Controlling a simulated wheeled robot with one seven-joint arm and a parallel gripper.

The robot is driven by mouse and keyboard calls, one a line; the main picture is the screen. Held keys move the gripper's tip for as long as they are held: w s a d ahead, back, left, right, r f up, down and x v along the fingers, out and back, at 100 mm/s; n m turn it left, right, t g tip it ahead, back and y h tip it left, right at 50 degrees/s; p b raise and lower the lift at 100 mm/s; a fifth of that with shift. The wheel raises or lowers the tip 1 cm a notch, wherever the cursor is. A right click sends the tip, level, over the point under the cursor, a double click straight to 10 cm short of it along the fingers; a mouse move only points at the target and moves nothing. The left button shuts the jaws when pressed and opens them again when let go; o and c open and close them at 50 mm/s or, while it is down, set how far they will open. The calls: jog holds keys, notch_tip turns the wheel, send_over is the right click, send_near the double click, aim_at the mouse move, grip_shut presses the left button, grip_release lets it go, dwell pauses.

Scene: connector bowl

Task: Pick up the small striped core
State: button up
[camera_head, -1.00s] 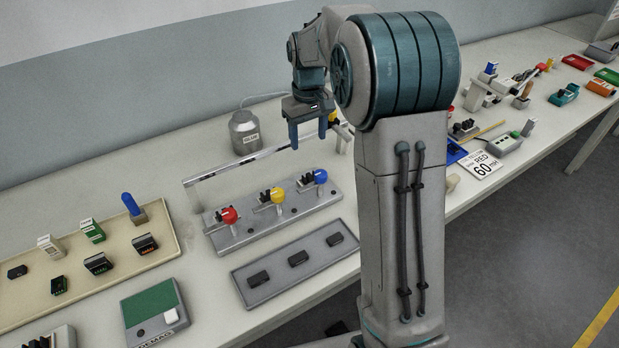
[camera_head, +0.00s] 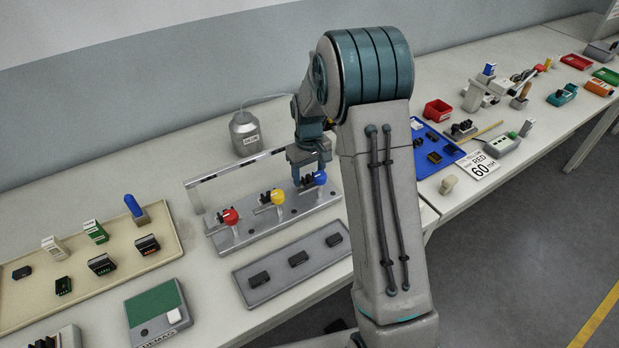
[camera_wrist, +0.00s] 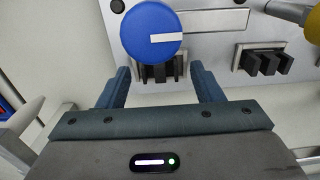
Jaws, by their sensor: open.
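I cannot tell for sure which thing is the small striped core. My gripper (camera_head: 310,177) is open above the right end of the grey knob fixture (camera_head: 243,237), close to the blue knob (camera_head: 320,178). In the wrist view, the round blue knob (camera_wrist: 148,34) carries a white bar. A black ribbed block (camera_wrist: 160,69), partly covered by the knob, shows between the two fingers of my gripper (camera_wrist: 160,80). Nothing is held. Similar black blocks stand by the yellow knob (camera_head: 278,197) and red knob (camera_head: 230,216).
A clear rail (camera_head: 235,166) runs along the fixture's back. A grey tray (camera_head: 276,283) with black pieces lies in front. A grey canister (camera_head: 245,135) stands behind. A beige tray (camera_head: 110,270) is at left, and a blue tray (camera_head: 424,170) at right.

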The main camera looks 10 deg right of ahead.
jog(key=c, duration=1.1)
